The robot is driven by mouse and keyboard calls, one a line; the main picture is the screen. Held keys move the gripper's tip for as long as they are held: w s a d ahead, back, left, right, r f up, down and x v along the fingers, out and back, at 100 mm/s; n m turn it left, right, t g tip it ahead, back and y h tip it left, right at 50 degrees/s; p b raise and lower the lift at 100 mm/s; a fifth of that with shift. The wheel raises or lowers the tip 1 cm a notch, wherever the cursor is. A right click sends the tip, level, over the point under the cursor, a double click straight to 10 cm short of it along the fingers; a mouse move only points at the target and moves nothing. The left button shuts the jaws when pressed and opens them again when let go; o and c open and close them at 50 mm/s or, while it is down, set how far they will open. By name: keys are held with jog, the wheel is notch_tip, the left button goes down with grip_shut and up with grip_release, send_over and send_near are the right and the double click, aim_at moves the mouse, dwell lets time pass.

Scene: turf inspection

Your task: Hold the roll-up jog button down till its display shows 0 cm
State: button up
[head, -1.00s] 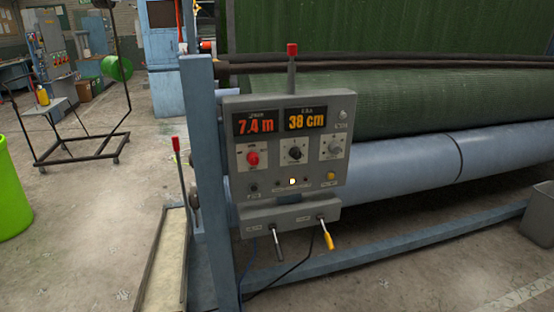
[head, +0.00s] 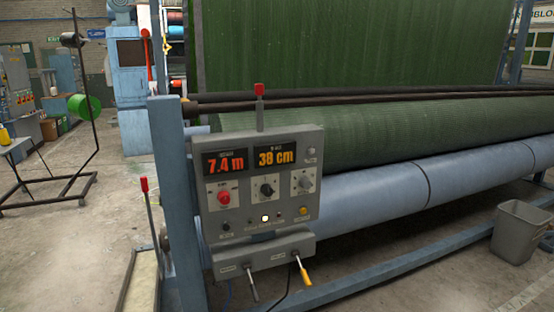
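A grey control panel (head: 285,213) is fixed to the blue post of the turf machine. Its left display (head: 226,164) shows 7.4 m and its right display (head: 275,157) shows 38 cm. Below them are a red knob (head: 224,197), a black dial (head: 266,187) and a grey dial (head: 305,182). A lit whitish button (head: 265,218) sits in the lower row, with a yellow button (head: 303,211) to its right and a dark one (head: 227,227) to its left. Their labels are too small to read. My gripper is not in view.
Two levers, one with a yellow handle (head: 304,275), stick out below the panel. A red-tipped lever (head: 145,186) stands left of the post (head: 172,190). The green turf roll (head: 390,135) lies behind. A grey bin (head: 518,232) stands at right.

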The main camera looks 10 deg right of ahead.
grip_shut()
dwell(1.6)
